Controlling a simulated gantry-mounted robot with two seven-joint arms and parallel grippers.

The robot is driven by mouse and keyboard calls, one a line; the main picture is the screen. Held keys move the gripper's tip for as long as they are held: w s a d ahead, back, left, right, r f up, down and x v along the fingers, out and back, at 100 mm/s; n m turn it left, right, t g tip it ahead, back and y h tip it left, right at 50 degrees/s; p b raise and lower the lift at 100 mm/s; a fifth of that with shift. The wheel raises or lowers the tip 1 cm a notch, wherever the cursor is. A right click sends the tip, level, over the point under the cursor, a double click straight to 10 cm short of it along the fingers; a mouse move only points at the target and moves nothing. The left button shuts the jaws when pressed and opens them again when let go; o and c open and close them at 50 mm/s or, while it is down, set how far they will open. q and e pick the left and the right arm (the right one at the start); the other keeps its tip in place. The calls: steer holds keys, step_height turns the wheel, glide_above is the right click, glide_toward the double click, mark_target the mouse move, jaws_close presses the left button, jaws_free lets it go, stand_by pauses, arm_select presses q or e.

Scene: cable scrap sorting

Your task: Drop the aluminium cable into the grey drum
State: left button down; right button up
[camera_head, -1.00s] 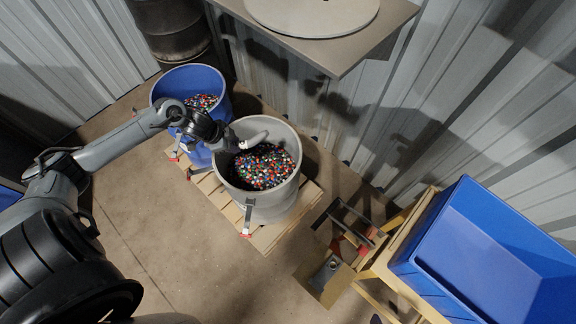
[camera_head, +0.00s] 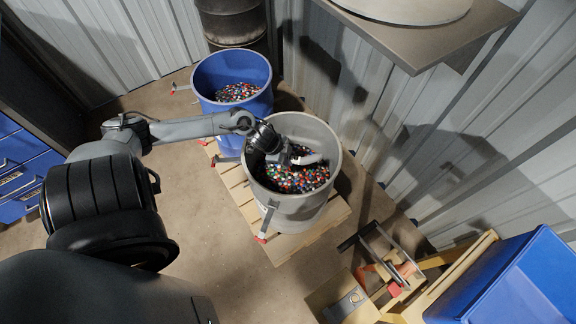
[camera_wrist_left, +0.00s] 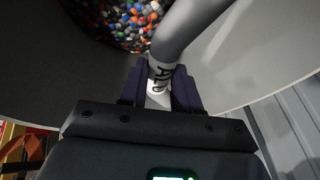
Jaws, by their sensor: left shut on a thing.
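The aluminium cable (camera_head: 309,159) is a short, thick, pale grey piece. My left gripper (camera_head: 290,158) is shut on it and holds it inside the mouth of the grey drum (camera_head: 332,140), above the coloured scrap. In the left wrist view the cable (camera_wrist_left: 180,38) shows dark lettering near its end, between the fingers of the left gripper (camera_wrist_left: 159,88). The drum's grey wall (camera_wrist_left: 262,50) surrounds it there. The cable's far end is out of that view. My right gripper is not in view.
A blue drum (camera_head: 212,72) with coloured scrap stands behind the grey one. The grey drum stands on a wooden pallet (camera_head: 285,246). A grey table with a round disc (camera_head: 400,6) overhangs at the top. A blue bin (camera_head: 530,280) is at lower right.

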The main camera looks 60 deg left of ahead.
arm_select(q)
step_height(320, 180, down, 5)
steer(key=shift+r+b, duration=0.1)
steer(key=shift+b, duration=1.05)
steer(key=shift+a, duration=0.1)
steer(key=shift+f, duration=0.65)
steer(key=c, duration=0.8)
jaws_free()
